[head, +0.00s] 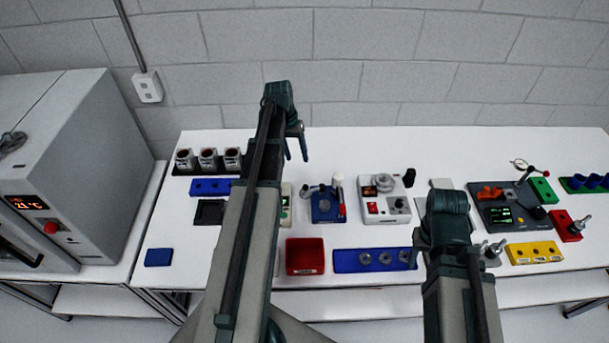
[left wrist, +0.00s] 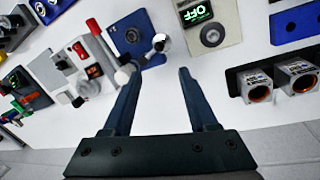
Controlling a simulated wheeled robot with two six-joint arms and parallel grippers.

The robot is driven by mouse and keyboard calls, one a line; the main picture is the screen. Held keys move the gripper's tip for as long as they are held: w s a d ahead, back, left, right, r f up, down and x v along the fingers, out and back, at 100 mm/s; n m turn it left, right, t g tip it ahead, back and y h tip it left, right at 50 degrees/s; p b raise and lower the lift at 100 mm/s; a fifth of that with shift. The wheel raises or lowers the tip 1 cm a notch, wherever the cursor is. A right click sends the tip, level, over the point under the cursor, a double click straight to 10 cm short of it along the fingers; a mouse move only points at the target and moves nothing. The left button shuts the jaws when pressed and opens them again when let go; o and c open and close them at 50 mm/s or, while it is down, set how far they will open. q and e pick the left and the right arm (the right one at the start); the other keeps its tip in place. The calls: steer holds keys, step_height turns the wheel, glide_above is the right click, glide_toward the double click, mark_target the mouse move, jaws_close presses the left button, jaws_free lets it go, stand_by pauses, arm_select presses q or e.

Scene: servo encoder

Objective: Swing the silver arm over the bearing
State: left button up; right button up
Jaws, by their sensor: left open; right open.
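A blue block (head: 327,206) with silver ball-ended parts (head: 309,191) stands mid-table; it also shows in the left wrist view (left wrist: 126,32). There a silver ball knob (left wrist: 159,42) lies in line with the gap between the fingers, beyond their tips. I cannot tell for sure which silver part is the swinging arm, and the bearing is not clearly made out. My left gripper (head: 296,155) is open and empty, raised above the table's back part; its fingers also show in the left wrist view (left wrist: 157,74). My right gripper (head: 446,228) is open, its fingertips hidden.
A red tray (head: 305,256) and a long blue holder (head: 374,261) lie in front. A dark device with a green screen (head: 508,215) stands right. Small cups (head: 208,158) stand back left.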

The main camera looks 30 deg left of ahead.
mark_target(305, 185)
arm_select(q)
steer(key=shift+s+d+f, duration=0.1)
steer(key=shift+f, duration=0.05)
steer(key=d+f+b, duration=0.1)
steer(key=f+b, duration=0.8)
steer(key=d+f+b, duration=0.1)
steer(key=f+b, duration=0.3)
steer(key=shift+w+d+f+b, duration=0.2)
steer(key=shift+w+d+b, duration=0.1)
steer(key=shift+w, duration=0.05)
steer(key=shift+r, duration=0.1)
steer(key=shift+c, duration=0.3)
jaws_close()
stand_by(0.6)
